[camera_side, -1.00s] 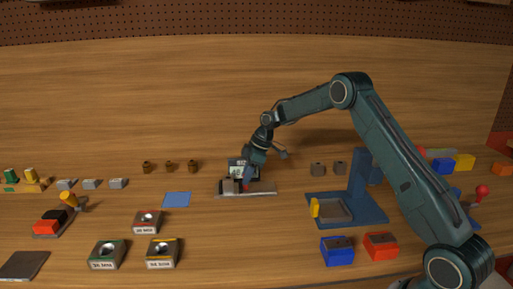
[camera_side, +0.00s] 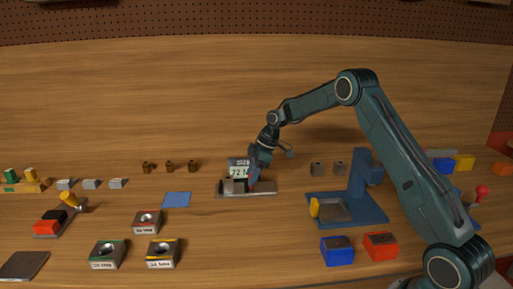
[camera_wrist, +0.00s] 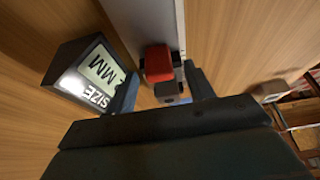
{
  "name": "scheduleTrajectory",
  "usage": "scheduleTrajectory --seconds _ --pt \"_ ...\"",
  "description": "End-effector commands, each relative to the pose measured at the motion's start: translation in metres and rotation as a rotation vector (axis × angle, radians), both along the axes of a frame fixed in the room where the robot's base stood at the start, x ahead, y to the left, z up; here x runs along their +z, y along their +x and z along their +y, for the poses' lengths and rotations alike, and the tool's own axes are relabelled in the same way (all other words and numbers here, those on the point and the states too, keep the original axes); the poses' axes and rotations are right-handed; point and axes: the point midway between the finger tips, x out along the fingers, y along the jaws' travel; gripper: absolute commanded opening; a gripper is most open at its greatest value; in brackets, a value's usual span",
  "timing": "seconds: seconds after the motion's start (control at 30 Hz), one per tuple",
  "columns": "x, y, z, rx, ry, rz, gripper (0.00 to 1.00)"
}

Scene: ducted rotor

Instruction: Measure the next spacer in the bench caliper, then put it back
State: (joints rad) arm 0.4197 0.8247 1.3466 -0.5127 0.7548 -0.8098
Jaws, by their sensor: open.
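The bench caliper (camera_side: 265,190) is a long grey bar near the middle of the table, with a lit readout (camera_side: 238,170) behind it. A small grey block (camera_side: 228,186) stands at the bar's left part; I cannot tell whether it is a spacer or a fixed jaw. My gripper (camera_side: 252,183) is low over the bar, right of that block. In the wrist view the open fingers (camera_wrist: 165,92) are on either side of a grey piece (camera_wrist: 170,92) beside a red block (camera_wrist: 158,63) on the bar. Contact with the fingers cannot be told. The readout (camera_wrist: 100,68) shows "SIZE" and "MM".
Three brown cylinders (camera_side: 169,167) stand behind left, and two grey-brown ones (camera_side: 329,169) to the right. A blue mat (camera_side: 177,199) lies left of the caliper. A blue stand (camera_side: 365,205) is at right. Labelled ring blocks (camera_side: 162,253) sit in front.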

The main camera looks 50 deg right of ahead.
Motion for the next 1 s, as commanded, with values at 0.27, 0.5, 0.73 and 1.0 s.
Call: scheduleTrajectory --seconds 0.27,0.5,0.73,1.0 --pt "0.023 -0.006 -0.007 0.000 -0.002 -0.003 0.53" --pt "0.059 -0.016 -0.018 -0.001 -0.002 -0.005 0.53" --pt "0.095 -0.027 -0.028 -0.001 -0.001 -0.004 0.53" --pt "0.121 -0.035 -0.036 -0.001 -0.001 -0.002 0.53"
